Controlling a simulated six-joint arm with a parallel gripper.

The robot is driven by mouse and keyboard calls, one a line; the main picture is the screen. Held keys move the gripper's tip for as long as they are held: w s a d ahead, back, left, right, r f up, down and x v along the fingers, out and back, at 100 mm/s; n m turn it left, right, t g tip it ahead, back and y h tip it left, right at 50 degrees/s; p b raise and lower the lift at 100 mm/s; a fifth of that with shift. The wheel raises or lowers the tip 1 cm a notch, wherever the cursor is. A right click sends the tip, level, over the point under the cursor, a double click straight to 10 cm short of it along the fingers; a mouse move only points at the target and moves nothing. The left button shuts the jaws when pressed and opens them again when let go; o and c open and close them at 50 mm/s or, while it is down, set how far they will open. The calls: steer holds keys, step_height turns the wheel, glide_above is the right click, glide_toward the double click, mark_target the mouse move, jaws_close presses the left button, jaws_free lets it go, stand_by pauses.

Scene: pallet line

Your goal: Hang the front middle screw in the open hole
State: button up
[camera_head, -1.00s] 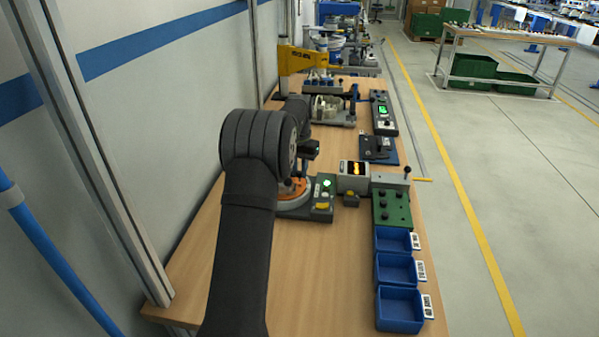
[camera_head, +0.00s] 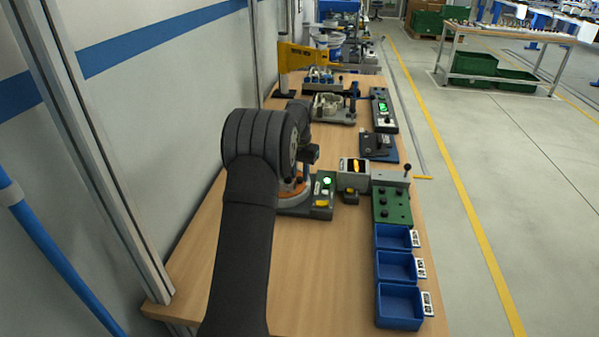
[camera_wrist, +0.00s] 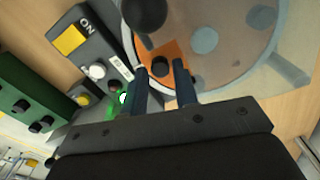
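A round station on the table carries an orange disc (camera_wrist: 178,50) partly under a clear, greyish round cover. Part of the orange shows uncovered; it also shows in the head view (camera_head: 296,193). My gripper (camera_wrist: 160,68) is low over this uncovered orange part, its two dark fingers apart. A dark round spot lies between the fingertips, with orange around it; I cannot tell whether it is a hole or a screw head. A green block (camera_head: 393,206) with several black knob-like heads stands to the right; it shows at the left edge in the wrist view (camera_wrist: 22,92). My arm hides much of the station.
A grey control box (camera_wrist: 88,55) with yellow and white buttons stands beside the disc. A black knob (camera_wrist: 143,14) rises near the disc. A small display box (camera_head: 353,176) and several blue bins (camera_head: 398,307) are to the right.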

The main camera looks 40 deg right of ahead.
mark_target(300, 178)
step_height(300, 178, up, 13)
stand_by(0.6)
step_height(300, 178, down, 13)
steer(key=shift+f, duration=0.1)
steer(key=shift+r, duration=0.3)
stand_by(0.4)
